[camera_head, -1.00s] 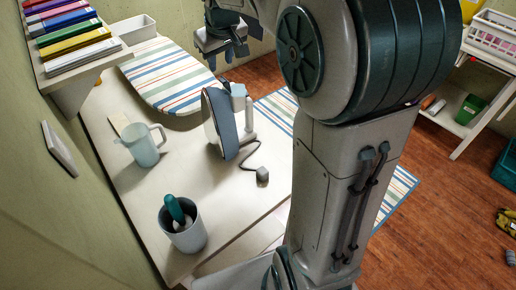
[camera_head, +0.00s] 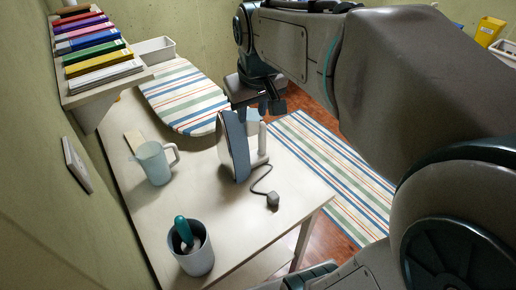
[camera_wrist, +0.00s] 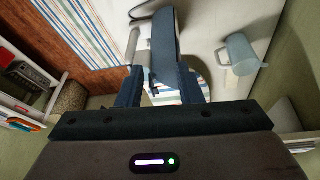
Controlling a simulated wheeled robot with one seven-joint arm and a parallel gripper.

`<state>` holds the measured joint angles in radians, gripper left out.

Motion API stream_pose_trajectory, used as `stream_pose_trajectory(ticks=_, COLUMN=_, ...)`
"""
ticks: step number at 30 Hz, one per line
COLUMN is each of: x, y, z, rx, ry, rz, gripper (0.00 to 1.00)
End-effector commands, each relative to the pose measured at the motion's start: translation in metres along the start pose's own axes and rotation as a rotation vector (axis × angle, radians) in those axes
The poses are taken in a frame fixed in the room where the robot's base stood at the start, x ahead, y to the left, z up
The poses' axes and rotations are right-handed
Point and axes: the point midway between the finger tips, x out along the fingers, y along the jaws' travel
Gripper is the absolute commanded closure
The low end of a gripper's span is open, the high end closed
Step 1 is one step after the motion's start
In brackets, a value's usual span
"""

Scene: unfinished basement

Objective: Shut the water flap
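An iron (camera_head: 232,148) stands on its heel on the white table, with a dark blue soleplate, a pale body and a cord. It also shows in the wrist view (camera_wrist: 164,45), just past my fingertips. A light blue part sits at its top in the head view; I cannot make out the water flap or whether it is open. My gripper (camera_head: 260,106) is just behind the iron's top in the head view. In the wrist view my gripper (camera_wrist: 160,82) has its two fingers apart with nothing held between them.
A translucent jug (camera_head: 155,163) and a grey cup (camera_head: 194,252) with a teal-handled tool stand on the table (camera_head: 185,205). A striped ironing board (camera_head: 180,95) lies behind. A shelf of coloured binders (camera_head: 95,45) overhangs the left. A striped rug (camera_head: 335,170) covers the floor at right.

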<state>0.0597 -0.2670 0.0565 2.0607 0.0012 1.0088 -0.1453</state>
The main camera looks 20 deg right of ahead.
Motion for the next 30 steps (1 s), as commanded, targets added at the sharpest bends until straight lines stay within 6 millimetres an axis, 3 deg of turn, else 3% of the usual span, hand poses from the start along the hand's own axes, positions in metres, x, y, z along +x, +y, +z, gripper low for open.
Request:
stream_pose_trajectory(ticks=18, x=0.032, y=-0.016, z=0.114, rx=0.109, ry=-0.058, rz=-0.015, gripper=0.67)
stream_pose_trajectory(ticks=24, x=0.038, y=-0.018, z=0.131, rx=0.127, ry=-0.067, rz=-0.018, gripper=0.67)
stream_pose_trajectory(ticks=30, x=0.040, y=-0.020, z=0.135, rx=0.131, ry=-0.069, rz=-0.019, gripper=0.67)
